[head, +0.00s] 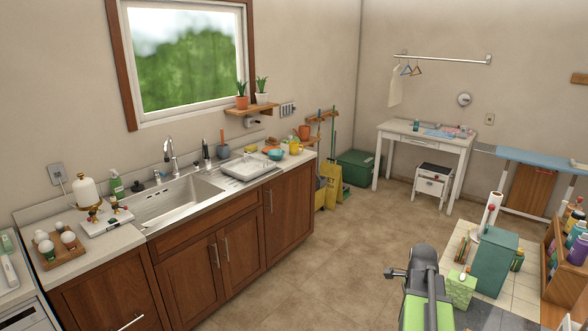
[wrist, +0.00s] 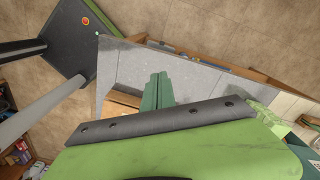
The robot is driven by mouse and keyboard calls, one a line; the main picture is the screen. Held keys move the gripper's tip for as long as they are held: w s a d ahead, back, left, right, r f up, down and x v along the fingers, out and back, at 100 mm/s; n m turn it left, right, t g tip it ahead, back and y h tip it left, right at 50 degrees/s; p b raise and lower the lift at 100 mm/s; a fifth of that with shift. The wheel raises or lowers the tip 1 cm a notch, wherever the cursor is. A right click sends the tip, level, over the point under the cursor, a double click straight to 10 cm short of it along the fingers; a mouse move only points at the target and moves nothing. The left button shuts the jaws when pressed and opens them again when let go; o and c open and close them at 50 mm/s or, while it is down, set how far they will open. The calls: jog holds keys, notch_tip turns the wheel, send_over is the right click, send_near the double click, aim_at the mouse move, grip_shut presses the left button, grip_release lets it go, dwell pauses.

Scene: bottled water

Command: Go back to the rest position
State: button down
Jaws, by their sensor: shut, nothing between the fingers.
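My gripper (wrist: 157,91) shows in the wrist view as two dark green fingers close together, with nothing between them. They stick out past a dark bar with screws and a light green part of my arm. Below the fingertips is a grey slab-like surface (wrist: 190,72); I cannot tell the gap between them. In the head view a grey and light green part of my arm (head: 425,285) rises from the bottom edge, right of the middle. The fingers cannot be made out there.
A light tiled top (head: 520,291) at right holds a green box (head: 494,262), a paper roll (head: 489,213) and a bottle rack (head: 571,262). The sink counter (head: 140,236) runs along the left. The brown floor (head: 335,255) between them is clear.

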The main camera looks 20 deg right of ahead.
jog(key=w+a+n, duration=0.3)
jog(key=a+n, duration=0.8)
jog(key=a, duration=0.6)
jog(key=w+a+n, duration=0.3)
jog(key=a+n, duration=0.9)
jog(key=a, duration=0.5)
jog(key=shift+a+f+b, duration=0.35)
jog(key=shift+a+f, duration=0.05)
